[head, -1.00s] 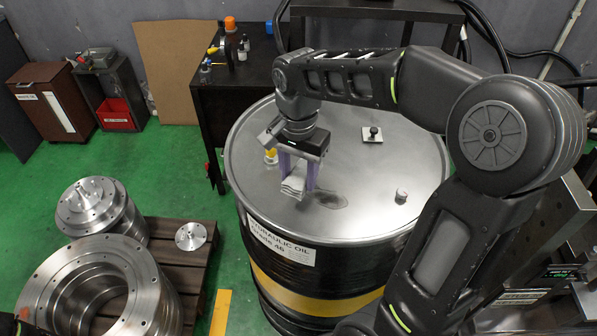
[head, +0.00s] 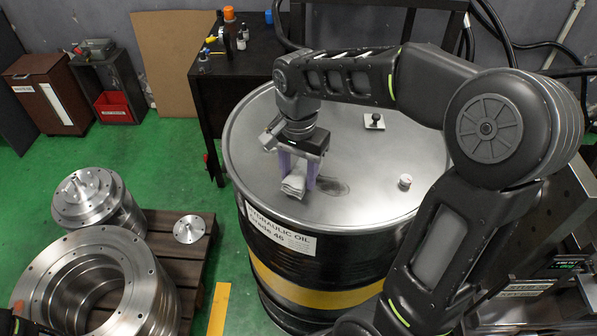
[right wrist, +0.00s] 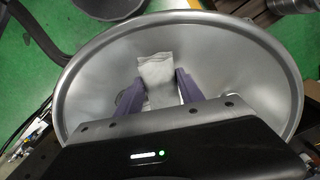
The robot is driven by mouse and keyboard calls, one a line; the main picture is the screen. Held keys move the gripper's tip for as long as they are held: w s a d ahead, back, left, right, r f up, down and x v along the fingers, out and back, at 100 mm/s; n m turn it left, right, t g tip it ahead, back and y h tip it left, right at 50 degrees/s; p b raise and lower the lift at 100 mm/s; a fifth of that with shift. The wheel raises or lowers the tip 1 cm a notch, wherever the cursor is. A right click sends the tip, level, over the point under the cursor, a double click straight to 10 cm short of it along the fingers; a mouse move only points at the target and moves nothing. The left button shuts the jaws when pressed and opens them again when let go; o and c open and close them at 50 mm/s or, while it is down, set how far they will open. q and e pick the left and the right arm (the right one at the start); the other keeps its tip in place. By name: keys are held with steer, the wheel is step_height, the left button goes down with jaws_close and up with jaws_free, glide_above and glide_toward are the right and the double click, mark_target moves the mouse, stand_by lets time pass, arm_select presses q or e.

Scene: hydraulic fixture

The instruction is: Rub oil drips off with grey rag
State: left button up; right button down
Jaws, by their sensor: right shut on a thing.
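The grey rag (head: 294,186) is pinched between the purple fingers of my right gripper (head: 299,186), at the near left part of the drum lid. The rag (right wrist: 157,76) also shows in the right wrist view, sticking out past the fingertips of the gripper (right wrist: 158,92). A dark oil patch (head: 333,187) lies on the lid just right of the gripper. Whether the rag touches the lid is hard to tell. The drum (head: 335,212) is black with a yellow band and a hydraulic oil label.
A small white cap (head: 405,182) and a square plate with a black knob (head: 374,121) are on the lid. A pallet (head: 190,262) with metal flanges stands at left. A dark table (head: 222,92) with bottles stands behind the drum.

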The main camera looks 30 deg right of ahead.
mark_target(349, 192)
steer(key=shift+f+b, duration=0.8)
steer(key=shift+f, duration=0.25)
steer(key=shift+s+d+r, duration=0.1)
steer(key=shift+s+d, duration=0.4)
steer(key=shift+d, duration=0.2)
steer(key=shift+s+d+r, duration=0.1)
steer(key=shift+s+d, duration=0.4)
steer(key=shift+d, duration=0.15)
steer(key=shift+s+d, duration=0.15)
steer(key=shift+d+f, duration=0.1)
steer(key=shift+s+d+f, duration=0.15)
steer(key=shift+s+d, duration=1)
steer(key=shift+d, duration=0.25)
steer(key=shift+s+d, duration=0.1)
steer(key=shift+s+d, duration=0.55)
steer(key=shift+d, duration=0.2)
steer(key=shift+s+d, duration=0.5)
steer(key=shift+d, duration=0.2)
